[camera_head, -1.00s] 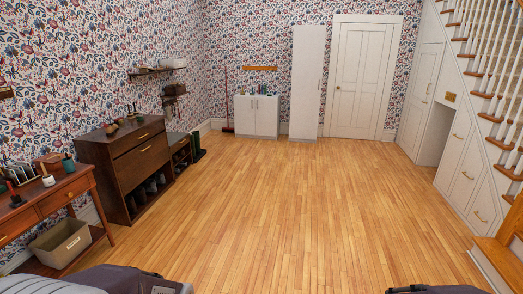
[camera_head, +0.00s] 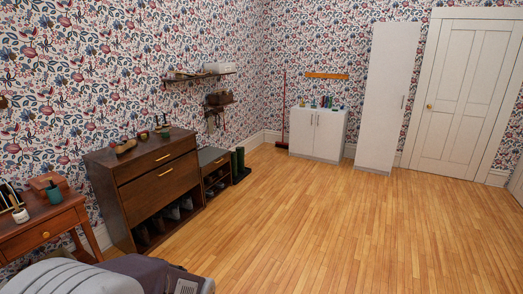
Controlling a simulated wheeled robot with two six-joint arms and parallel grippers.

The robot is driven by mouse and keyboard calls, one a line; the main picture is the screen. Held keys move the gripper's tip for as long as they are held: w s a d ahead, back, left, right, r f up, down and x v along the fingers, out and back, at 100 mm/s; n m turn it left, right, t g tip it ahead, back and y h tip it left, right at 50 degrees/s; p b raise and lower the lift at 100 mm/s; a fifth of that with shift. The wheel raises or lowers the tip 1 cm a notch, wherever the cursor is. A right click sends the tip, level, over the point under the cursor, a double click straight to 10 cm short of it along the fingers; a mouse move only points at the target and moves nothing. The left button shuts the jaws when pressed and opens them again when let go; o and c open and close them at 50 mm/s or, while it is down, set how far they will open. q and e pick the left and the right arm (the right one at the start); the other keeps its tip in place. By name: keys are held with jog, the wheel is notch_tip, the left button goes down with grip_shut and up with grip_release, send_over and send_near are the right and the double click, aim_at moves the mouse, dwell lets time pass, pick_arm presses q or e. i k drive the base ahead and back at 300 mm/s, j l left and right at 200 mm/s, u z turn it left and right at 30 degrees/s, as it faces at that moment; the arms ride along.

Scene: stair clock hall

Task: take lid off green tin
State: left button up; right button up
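No green tin with a lid can be made out for certain. A small dark green container (camera_head: 54,194) stands on the wooden side table at the left edge, too small to tell whether it has a lid. Several small bottles and items (camera_head: 326,102) stand on the white cabinet at the back, too far to identify. Part of my own arm shows at the bottom left, but neither gripper is in view.
A dark wooden shoe cabinet (camera_head: 158,172) stands along the left wall, with a low bench (camera_head: 214,159) and green boots (camera_head: 240,163) beyond it. The side table (camera_head: 42,232) is at left. A tall white cupboard (camera_head: 388,95) stands at the back. The wooden floor (camera_head: 350,235) is clear.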

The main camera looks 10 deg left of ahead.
aim_at(165, 135)
jog(key=i+j+u, duration=0.45)
jog(key=i, duration=1.2)
jog(key=i+l+u, duration=0.2)
jog(key=i+u, duration=0.2)
jog(key=i, duration=1.25)
jog(key=i+u, duration=0.15)
jog(key=i, duration=0.45)
jog(key=i+l+u, duration=0.15)
jog(key=i, duration=0.4)
jog(key=i+l+u, duration=0.15)
jog(key=i, duration=0.4)
jog(key=i+u, duration=0.35)
jog(key=i+l+u, duration=0.15)
jog(key=u, duration=0.25)
jog(key=i+l+u, duration=0.15)
jog(key=u, duration=0.2)
jog(key=i, duration=0.1)
